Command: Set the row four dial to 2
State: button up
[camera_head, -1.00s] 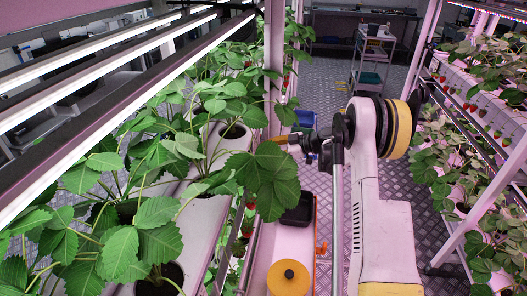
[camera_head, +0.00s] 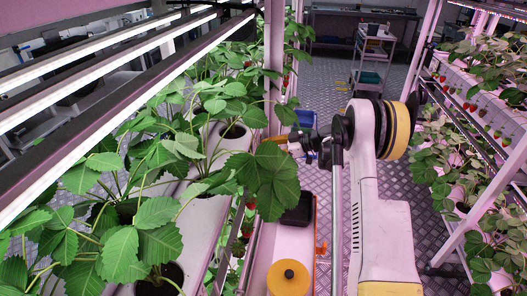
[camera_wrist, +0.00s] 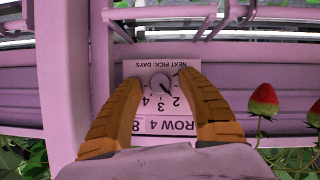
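The row four dial (camera_wrist: 160,83) is a small round grey knob on a white label plate (camera_wrist: 185,74) in the wrist view, where the plate appears upside down. The numbers 2, 3 and 4 show below the knob, with "ROW 4" further down. A dark mark on the knob seems to point to the lower right, towards the 2, but it is small. My gripper (camera_wrist: 160,77) has its two orange-brown fingers apart, one on each side of the knob, with visible gaps. In the head view an orange finger shows behind leaves; the dial is hidden there.
Ripe strawberries (camera_wrist: 263,101) hang right of the plate in the wrist view. A pale upright post (camera_wrist: 62,80) stands left of it. Strawberry plants (camera_head: 140,220) fill the left rack. A black tray (camera_head: 297,210) sits near my arm.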

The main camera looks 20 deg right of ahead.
jog(key=v, duration=1.2)
